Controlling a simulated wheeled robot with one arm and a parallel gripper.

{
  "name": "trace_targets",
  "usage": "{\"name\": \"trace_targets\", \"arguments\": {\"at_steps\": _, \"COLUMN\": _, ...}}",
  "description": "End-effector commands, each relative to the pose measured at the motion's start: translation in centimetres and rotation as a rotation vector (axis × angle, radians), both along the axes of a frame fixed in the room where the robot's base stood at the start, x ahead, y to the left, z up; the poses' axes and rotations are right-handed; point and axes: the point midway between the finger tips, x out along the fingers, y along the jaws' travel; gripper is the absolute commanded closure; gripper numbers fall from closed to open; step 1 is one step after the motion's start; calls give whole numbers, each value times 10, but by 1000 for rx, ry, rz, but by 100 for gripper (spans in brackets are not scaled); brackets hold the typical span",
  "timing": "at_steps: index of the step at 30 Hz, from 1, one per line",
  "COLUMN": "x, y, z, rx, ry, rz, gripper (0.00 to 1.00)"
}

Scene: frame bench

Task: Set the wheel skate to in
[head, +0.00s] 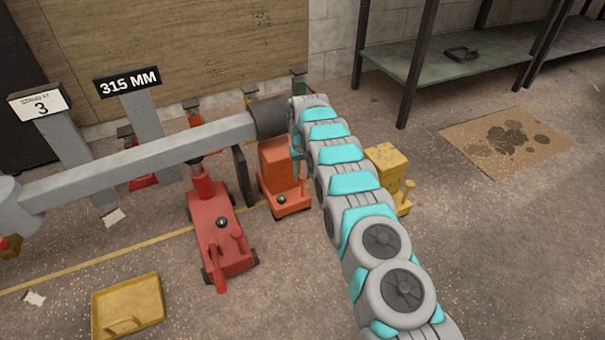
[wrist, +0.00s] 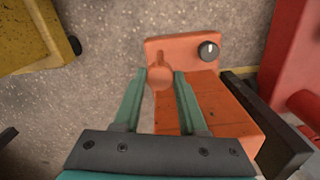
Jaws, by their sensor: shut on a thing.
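An orange wheeled block (head: 283,180), which may be the wheel skate, stands on the floor beside the red jack. It has a dark dial and an upright orange lever (head: 303,172). In the wrist view the block (wrist: 212,105) lies under my gripper, with its dial (wrist: 208,50) at upper right and its round-ended lever (wrist: 160,76) between my fingers. My gripper (wrist: 161,80) is shut on the lever. In the head view my arm hides most of the gripper. The lever's lower part and the skate's far side are hidden.
A red jack (head: 220,235) stands left of the block under a long grey beam (head: 140,165). A similar yellow block (head: 386,165) stands to the right behind my arm. A yellow tray (head: 128,305) lies at front left.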

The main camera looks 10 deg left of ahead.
Motion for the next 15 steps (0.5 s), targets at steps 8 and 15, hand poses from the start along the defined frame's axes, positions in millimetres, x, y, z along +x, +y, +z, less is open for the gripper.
{"name": "trace_targets", "arguments": {"at_steps": 8, "x": 0, "y": 1, "z": 0, "rx": 1, "ry": -1, "rz": 0, "gripper": 38}}
{"name": "trace_targets", "arguments": {"at_steps": 15, "x": 0, "y": 0, "z": 0, "rx": 0, "ry": -1, "rz": 0, "gripper": 29}}
